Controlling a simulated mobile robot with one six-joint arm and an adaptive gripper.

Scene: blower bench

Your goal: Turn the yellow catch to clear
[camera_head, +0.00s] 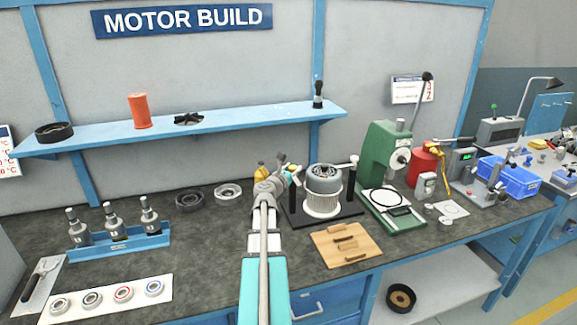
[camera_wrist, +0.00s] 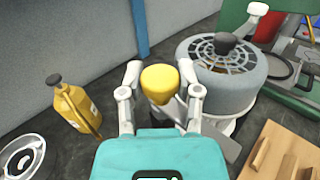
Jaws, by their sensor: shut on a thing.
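The yellow catch (camera_wrist: 160,80) has a rounded yellow knob and sits between my fingers in the wrist view. My gripper (camera_wrist: 159,92) is shut on it, with one finger on each side. The catch is beside the grey motor housing (camera_wrist: 222,82), which has a slotted round top with a dark knob over it. In the head view my gripper (camera_head: 284,180) is just left of the housing (camera_head: 322,182). There I cannot make out the catch clearly, and its lower part is hidden in the wrist view.
A yellow bottle (camera_wrist: 75,106) stands left of my gripper. A grey ring (camera_wrist: 22,156) lies at lower left. A wooden board (camera_head: 338,256) with wooden pieces lies in front of the housing. A green press (camera_head: 384,150) stands to the right.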

